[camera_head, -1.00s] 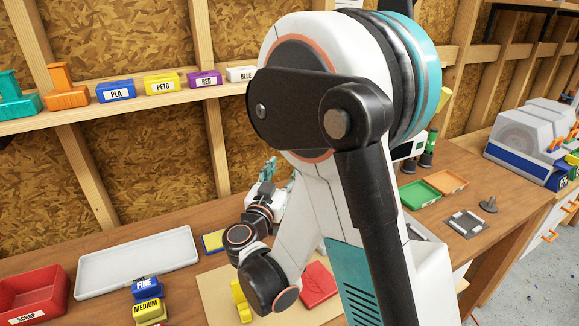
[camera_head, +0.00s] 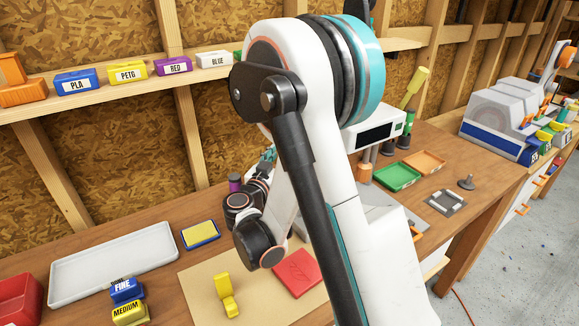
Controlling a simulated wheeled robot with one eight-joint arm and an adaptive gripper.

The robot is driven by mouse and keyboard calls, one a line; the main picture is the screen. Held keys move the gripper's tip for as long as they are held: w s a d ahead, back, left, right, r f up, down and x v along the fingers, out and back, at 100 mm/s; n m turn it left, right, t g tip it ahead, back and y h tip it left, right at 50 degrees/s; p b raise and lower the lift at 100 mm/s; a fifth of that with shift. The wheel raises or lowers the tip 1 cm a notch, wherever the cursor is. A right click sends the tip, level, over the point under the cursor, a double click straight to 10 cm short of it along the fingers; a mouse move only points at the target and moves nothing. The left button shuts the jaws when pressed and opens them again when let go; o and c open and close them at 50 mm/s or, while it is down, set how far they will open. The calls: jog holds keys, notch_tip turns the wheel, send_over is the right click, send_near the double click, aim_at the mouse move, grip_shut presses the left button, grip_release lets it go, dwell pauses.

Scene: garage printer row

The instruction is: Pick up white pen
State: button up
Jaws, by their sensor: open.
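I cannot make out a white pen in this view; my own arm crosses the middle and hides part of the bench behind it. My gripper (camera_head: 268,156) shows only as a small teal part at the far end of my arm, toward the back of the bench by the wall. The rest of it is hidden behind my arm links. It is open, and I see nothing held in it.
A tan mat (camera_head: 203,285) bears a yellow piece (camera_head: 226,294) and a red square (camera_head: 297,272). A yellow pad (camera_head: 200,235), white tray (camera_head: 115,262), and FINE (camera_head: 125,290) and MEDIUM (camera_head: 130,313) blocks lie left. Green (camera_head: 397,176) and orange trays (camera_head: 425,162) lie right.

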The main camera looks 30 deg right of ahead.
jog(key=b+x, duration=0.1)
jog(key=x, duration=0.3)
jog(key=shift+d+f+b, duration=0.2)
jog(key=shift+b, duration=0.1)
jog(key=shift+w+d, duration=0.25)
jog(key=shift+r, duration=0.1)
grip_shut()
